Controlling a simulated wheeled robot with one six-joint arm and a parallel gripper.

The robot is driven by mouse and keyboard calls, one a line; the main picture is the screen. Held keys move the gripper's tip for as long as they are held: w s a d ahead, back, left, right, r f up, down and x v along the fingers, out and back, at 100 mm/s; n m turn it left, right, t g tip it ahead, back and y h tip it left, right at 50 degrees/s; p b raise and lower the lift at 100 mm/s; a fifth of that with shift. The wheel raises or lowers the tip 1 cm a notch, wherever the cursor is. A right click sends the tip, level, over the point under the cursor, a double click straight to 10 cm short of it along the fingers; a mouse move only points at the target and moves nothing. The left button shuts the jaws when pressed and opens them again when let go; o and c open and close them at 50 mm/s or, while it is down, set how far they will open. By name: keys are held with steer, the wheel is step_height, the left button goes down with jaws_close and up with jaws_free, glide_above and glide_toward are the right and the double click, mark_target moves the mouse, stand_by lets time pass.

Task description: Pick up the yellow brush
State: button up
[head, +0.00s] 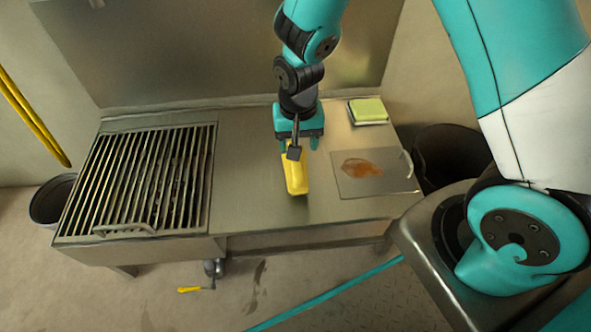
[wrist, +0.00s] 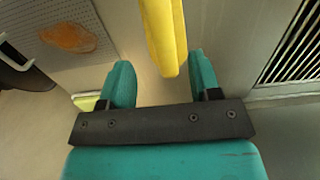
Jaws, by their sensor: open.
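The yellow brush (head: 296,172) lies on the metal counter between the grill and the stained plate. In the head view my gripper (head: 300,146) is over its far end and hides part of it. In the wrist view the yellow brush (wrist: 166,38) runs in from the top edge, and its near end lies just beyond the fingertips, in line with the gap between them. My gripper (wrist: 160,75) has its two teal fingers apart with nothing held between them. I cannot tell the exact height of the fingers above the counter.
A slatted grill (head: 140,180) fills the counter's left side. A plate with an orange-brown stain (head: 372,182) and a green-topped sponge (head: 368,110) lie to the right. A dark bin (head: 450,158) stands right of the counter, a bucket (head: 52,200) left. The counter's front middle (head: 255,215) is clear.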

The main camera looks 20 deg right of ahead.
mark_target(295, 163)
steer(key=f+b, duration=0.1)
steer(key=f, duration=0.1)
steer(key=f+b, duration=0.1)
steer(key=f, duration=0.1)
steer(key=f+b, duration=0.1)
steer(key=shift+w+a+f, duration=0.15)
steer(key=shift+w+f, duration=0.15)
steer(key=shift+f, duration=0.1)
steer(key=shift+r, duration=0.1)
steer(key=shift+c, duration=0.2)
jaws_close()
